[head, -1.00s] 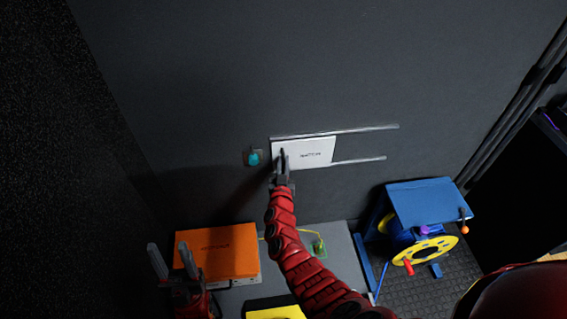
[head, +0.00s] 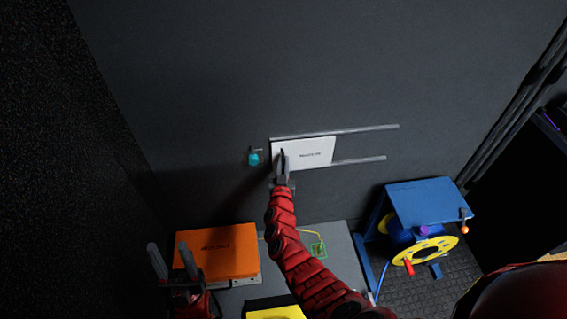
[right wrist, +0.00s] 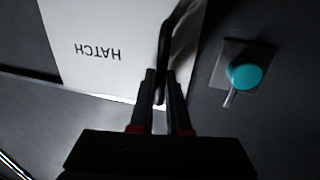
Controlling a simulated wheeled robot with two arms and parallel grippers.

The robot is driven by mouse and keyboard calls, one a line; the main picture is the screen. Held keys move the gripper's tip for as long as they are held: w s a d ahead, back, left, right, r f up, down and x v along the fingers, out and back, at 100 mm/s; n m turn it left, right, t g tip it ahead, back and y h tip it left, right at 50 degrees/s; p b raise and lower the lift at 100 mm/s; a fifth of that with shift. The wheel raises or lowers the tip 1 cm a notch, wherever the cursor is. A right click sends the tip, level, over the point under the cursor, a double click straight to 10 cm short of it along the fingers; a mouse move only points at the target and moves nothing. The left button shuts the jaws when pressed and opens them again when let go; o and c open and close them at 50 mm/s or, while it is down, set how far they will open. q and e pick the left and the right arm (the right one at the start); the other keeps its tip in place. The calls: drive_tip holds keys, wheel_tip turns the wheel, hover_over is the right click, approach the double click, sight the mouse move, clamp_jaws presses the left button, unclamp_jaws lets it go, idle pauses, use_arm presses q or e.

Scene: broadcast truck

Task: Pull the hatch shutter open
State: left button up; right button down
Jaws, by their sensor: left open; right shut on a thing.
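The white hatch shutter (head: 312,153) sits between two pale rails (head: 350,130) on the dark wall, at their left end. In the right wrist view its panel (right wrist: 110,30) reads HATCH upside down. A dark handle (right wrist: 172,45) stands at the panel's edge. My right gripper (head: 281,170) is at the shutter's left side, shut on the handle; its fingers (right wrist: 161,90) close around the handle's end in the right wrist view. My left gripper (head: 171,262) is open and empty, low at the left beside the orange box.
A teal knob (head: 253,158) on a small plate is just left of the shutter; it also shows in the right wrist view (right wrist: 244,72). Below are an orange box (head: 220,250), a grey surface (head: 342,255) and a blue cable reel stand (head: 425,202). The rails run clear rightward.

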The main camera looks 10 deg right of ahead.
sight(313, 152)
drive_tip(key=d+b, duration=0.1)
drive_tip(key=d, duration=0.9)
drive_tip(key=shift+d+f, duration=0.1)
drive_tip(key=shift+f, duration=0.1)
drive_tip(key=d+b, duration=0.3)
drive_tip(key=d, duration=0.6)
drive_tip(key=shift+d+b, duration=0.35)
drive_tip(key=shift+d, duration=0.05)
drive_tip(key=shift+r, duration=0.1)
drive_tip(key=c, duration=1.2)
unclamp_jaws()
drive_tip(key=shift+o, duration=0.2)
